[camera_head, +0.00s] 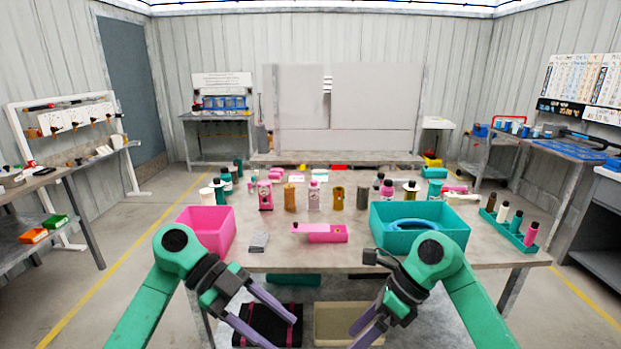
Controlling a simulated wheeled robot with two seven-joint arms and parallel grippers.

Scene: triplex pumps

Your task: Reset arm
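My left gripper (268,318) hangs in front of the table's near edge, its purple fingers spread apart with nothing between them. My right gripper (362,322) also hangs in front of the near edge, to the right. Its purple fingers are seen nearly side-on, so the gap between them is hard to judge, and nothing shows in them. Both arms are green and bent, with their grippers pointing inward and down.
The table (465,246) carries a pink bin (208,240) at left, a teal bin (425,243) at right, a pink block (320,233) between them and several bottles behind. A teal tray (508,230) with small bottles stands at right. A beige bin (345,325) sits below the tabletop.

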